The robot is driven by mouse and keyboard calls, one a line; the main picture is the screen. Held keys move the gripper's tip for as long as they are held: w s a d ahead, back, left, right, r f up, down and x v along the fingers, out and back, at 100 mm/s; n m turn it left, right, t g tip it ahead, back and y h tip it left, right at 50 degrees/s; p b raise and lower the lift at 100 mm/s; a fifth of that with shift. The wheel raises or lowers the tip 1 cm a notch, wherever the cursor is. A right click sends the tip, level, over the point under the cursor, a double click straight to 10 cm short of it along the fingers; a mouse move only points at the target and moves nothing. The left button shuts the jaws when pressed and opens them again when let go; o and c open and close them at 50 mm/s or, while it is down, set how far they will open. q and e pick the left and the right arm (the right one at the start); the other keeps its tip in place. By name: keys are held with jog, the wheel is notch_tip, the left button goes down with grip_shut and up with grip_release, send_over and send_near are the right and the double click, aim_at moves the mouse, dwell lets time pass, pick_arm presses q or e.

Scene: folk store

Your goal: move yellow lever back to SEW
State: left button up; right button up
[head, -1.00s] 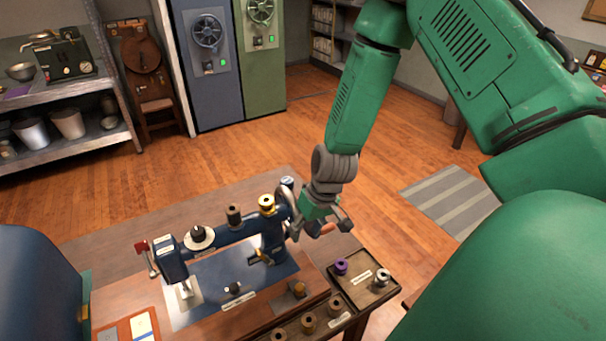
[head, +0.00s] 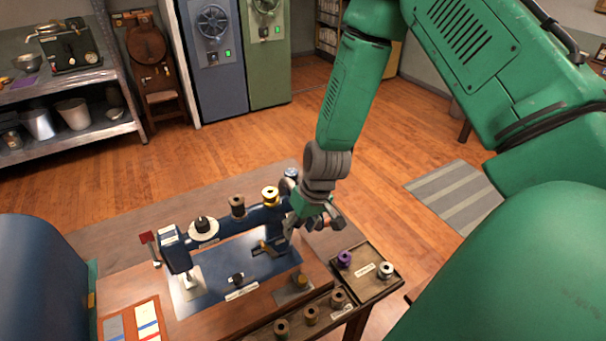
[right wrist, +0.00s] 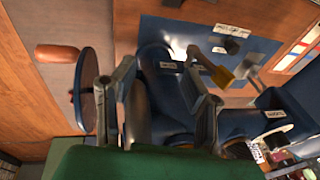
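The blue sewing machine (head: 238,222) stands on a wooden table, its column at the right end. The yellow lever (head: 262,247) sits low on the column, over the blue bed plate. In the right wrist view the yellow lever (right wrist: 222,77) shows its blocky end, close to one finger's tip. I cannot read a SEW mark. My right gripper (head: 309,220) is at the column. In the right wrist view my right gripper (right wrist: 160,65) has its fingers apart, with the blue column between and beneath them; contact is unclear. My left gripper is not in view.
The handwheel (right wrist: 88,92) with its reddish handle is beside one finger. Thread spools (head: 270,196) stand on top of the machine. A wooden tray (head: 366,284) with spools is at the right. Open floor lies beyond the table.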

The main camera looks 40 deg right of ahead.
aim_at(265, 245)
jog(key=shift+w+a, duration=0.3)
jog(key=shift+a, duration=0.85)
jog(key=shift+w+a, duration=0.25)
jog(key=shift+a, duration=0.85)
jog(key=shift+w+a, duration=0.3)
jog(key=shift+a, duration=0.85)
jog(key=shift+w+a, duration=0.2)
jog(key=shift+a, duration=0.7)
jog(key=shift+d+r+p, duration=0.15)
jog(key=shift+d+p, duration=0.05)
jog(key=shift+p, duration=0.2)
jog(key=p+v, duration=0.6)
jog(key=v, duration=0.2)
jog(key=shift+p, duration=0.4)
